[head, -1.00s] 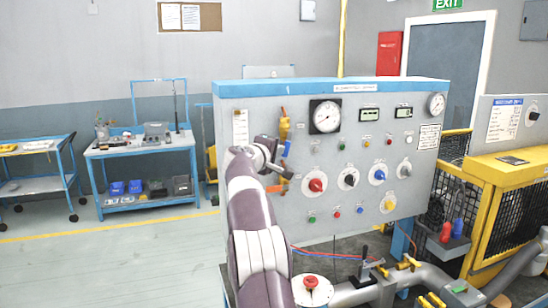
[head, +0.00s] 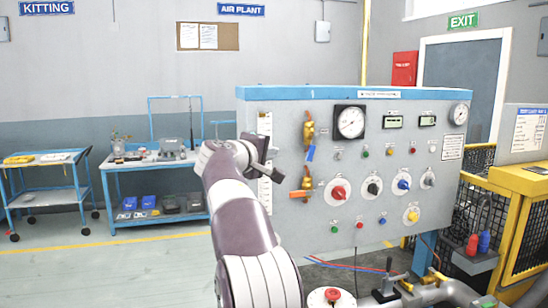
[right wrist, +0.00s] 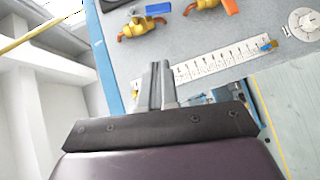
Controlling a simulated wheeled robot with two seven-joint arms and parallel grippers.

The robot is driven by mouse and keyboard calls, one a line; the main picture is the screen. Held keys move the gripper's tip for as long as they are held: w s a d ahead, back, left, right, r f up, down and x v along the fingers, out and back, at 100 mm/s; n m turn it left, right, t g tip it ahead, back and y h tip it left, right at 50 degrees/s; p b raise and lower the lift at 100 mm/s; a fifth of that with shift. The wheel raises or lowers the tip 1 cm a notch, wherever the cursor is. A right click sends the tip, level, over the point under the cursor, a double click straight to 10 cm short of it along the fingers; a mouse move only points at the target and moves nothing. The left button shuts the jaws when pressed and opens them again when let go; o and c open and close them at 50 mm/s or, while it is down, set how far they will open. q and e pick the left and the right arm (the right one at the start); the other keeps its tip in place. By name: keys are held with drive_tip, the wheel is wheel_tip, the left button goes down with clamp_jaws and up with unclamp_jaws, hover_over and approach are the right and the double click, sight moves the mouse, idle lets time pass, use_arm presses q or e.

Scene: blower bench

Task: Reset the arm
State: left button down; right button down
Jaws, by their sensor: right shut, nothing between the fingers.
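My right arm rises from the bottom centre of the head view, and its gripper (head: 272,158) is beside the left edge of the grey control panel (head: 350,225). In the right wrist view its two grey fingers (right wrist: 160,82) are together, with nothing between them. They are apart from the two brass valves. The upper valve (head: 308,130) has a blue lever (head: 310,153), and the lower valve (head: 307,184) has an orange lever (head: 298,194). Both levers also show at the top of the right wrist view, the blue one (right wrist: 158,8) left of the orange one. My left gripper is not in view.
The panel carries gauges (head: 350,122) and coloured knobs (head: 339,192). A white scale strip (right wrist: 220,58) is close to the fingers. Pipework (head: 435,292) and a red button (head: 332,294) are low in front. Open floor (head: 110,265) lies left, before a blue workbench (head: 155,165).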

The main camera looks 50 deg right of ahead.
drive_tip(key=w+a+f+t+y, duration=0.1)
drive_tip(key=w+a+f+y, duration=0.15)
drive_tip(key=f, duration=0.65)
drive_tip(key=w+a+f+y, duration=0.1)
drive_tip(key=a+f+y, duration=0.25)
drive_tip(key=f, duration=0.45)
drive_tip(key=s+a+f+y, duration=0.2)
drive_tip(key=a+f+y, duration=0.3)
drive_tip(key=a+f, duration=0.65)
drive_tip(key=s+a+f+g+y, duration=0.1)
drive_tip(key=s+a+f+y, duration=0.1)
drive_tip(key=s+a+f, duration=0.5)
drive_tip(key=s+a+f+m+g+y, duration=0.1)
drive_tip(key=s+a+f+g+y, duration=0.1)
drive_tip(key=s+a+f, duration=0.5)
drive_tip(key=s+a+y, duration=0.1)
drive_tip(key=s+a, duration=0.5)
drive_tip(key=a, duration=0.2)
drive_tip(key=shift+s+a+f+g, duration=0.15)
drive_tip(key=shift+s+a+g, duration=0.15)
drive_tip(key=shift+d, duration=0.1)
